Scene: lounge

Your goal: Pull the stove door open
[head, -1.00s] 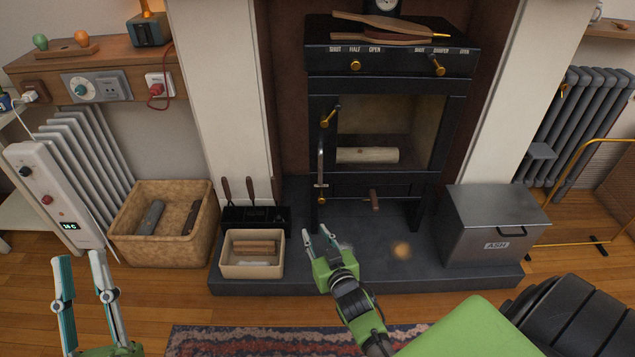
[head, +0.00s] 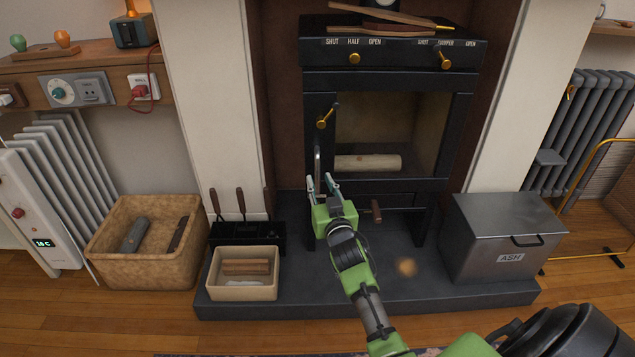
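The black stove (head: 390,85) stands on the dark hearth in the middle of the head view. Its glazed door (head: 392,180) looks shut, and a log (head: 367,163) shows inside. My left gripper is out of view.
A metal ash box (head: 503,235) stands at the hearth's right. A small kindling box (head: 243,275) and a tool stand (head: 230,236) are at its left. A log basket (head: 145,245) is further left. A knobbed handle (head: 376,210) sticks out below the door.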

